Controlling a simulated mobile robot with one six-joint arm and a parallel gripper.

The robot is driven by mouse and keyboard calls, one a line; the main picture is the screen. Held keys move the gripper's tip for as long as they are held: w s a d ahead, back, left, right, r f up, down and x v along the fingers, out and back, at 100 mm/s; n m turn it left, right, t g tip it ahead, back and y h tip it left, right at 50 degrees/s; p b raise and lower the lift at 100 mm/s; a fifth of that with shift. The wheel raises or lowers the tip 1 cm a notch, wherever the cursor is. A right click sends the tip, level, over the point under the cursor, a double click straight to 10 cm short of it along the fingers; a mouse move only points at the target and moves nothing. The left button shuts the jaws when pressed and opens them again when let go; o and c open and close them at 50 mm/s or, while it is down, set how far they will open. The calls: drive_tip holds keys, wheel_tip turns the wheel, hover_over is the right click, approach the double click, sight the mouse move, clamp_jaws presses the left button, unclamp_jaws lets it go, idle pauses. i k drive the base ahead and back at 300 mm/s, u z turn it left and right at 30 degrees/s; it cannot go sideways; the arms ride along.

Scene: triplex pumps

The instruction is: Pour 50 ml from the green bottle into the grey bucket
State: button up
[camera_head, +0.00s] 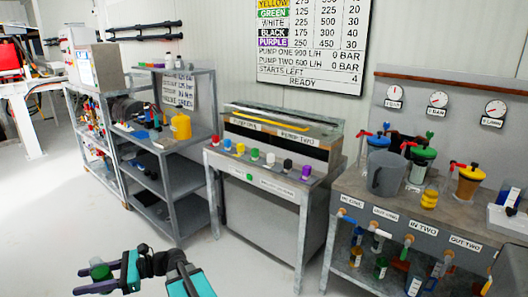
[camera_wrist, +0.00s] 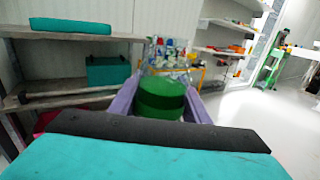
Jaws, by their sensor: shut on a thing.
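My gripper (camera_head: 92,279) is at the bottom left of the head view, out over the floor. Its jaws are shut on the green bottle (camera_head: 100,271), of which mainly a round green top shows. In the wrist view the green bottle (camera_wrist: 160,97) sits between the two purple fingers; its lower part is hidden, so I cannot see its contents. The grey bucket (camera_head: 384,178) stands on the right bench in the head view, far from my gripper. Its inside is hidden from here.
The right bench (camera_head: 350,192) also carries coloured-lid vessels behind and beside the bucket, including a green-lidded one (camera_head: 423,153). Labelled taps line its front. A middle bench (camera_head: 268,185) holds several coloured caps. Left stands a shelf (camera_head: 165,152) with a yellow jug (camera_head: 181,127). The floor in front is clear.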

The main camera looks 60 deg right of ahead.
sight(386, 170)
drive_tip(key=k, duration=1.2)
drive_tip(key=z, duration=2.25)
drive_tip(key=i, duration=0.1)
drive_tip(key=u, duration=1.4)
